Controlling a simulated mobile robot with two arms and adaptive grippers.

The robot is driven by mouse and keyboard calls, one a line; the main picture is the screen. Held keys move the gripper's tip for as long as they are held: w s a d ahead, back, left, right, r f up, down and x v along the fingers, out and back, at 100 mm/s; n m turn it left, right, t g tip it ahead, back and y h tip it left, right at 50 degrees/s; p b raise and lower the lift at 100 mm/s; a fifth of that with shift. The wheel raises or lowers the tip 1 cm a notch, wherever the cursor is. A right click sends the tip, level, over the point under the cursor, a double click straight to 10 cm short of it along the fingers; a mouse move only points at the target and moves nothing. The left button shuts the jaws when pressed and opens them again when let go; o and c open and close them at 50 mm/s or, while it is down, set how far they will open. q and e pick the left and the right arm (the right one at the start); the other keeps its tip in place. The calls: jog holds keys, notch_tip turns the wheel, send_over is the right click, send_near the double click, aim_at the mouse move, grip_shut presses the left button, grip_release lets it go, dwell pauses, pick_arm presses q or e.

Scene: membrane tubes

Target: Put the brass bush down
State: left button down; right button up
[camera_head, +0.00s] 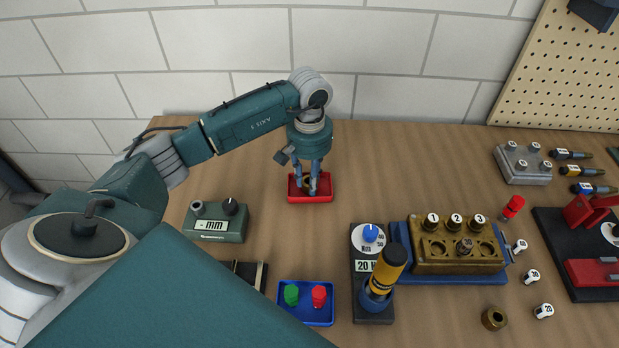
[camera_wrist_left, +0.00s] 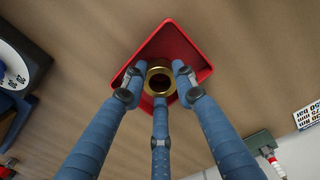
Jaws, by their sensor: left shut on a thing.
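My left gripper (camera_head: 313,184) points down at a small red tray (camera_head: 311,200) at the back of the bench. Its three blue fingers (camera_wrist_left: 158,92) are closed around a brass bush (camera_wrist_left: 160,69), seen as a gold ring with a dark hole in the left wrist view. The red tray (camera_wrist_left: 192,46) lies right behind the bush there. In the head view the fingers mostly hide the bush, and I cannot tell whether it touches the tray floor. Another brass bush (camera_head: 494,318) lies on the bench at the front right. My right gripper is not in view.
A green meter box (camera_head: 218,222) stands left of the tray. A blue tray (camera_head: 305,317) with green and red pieces and a dark dial stand (camera_head: 361,265) are in front. A brass block (camera_head: 456,262) sits on a blue base at right. Bench around the red tray is clear.

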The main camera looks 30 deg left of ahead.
pick_arm(q)
jog(key=shift+f, duration=0.3)
jog(key=c, duration=1.8)
grip_release()
jog(key=shift+f+b, duration=0.1)
jog(key=shift+b, duration=0.2)
jog(key=shift+o, duration=0.7)
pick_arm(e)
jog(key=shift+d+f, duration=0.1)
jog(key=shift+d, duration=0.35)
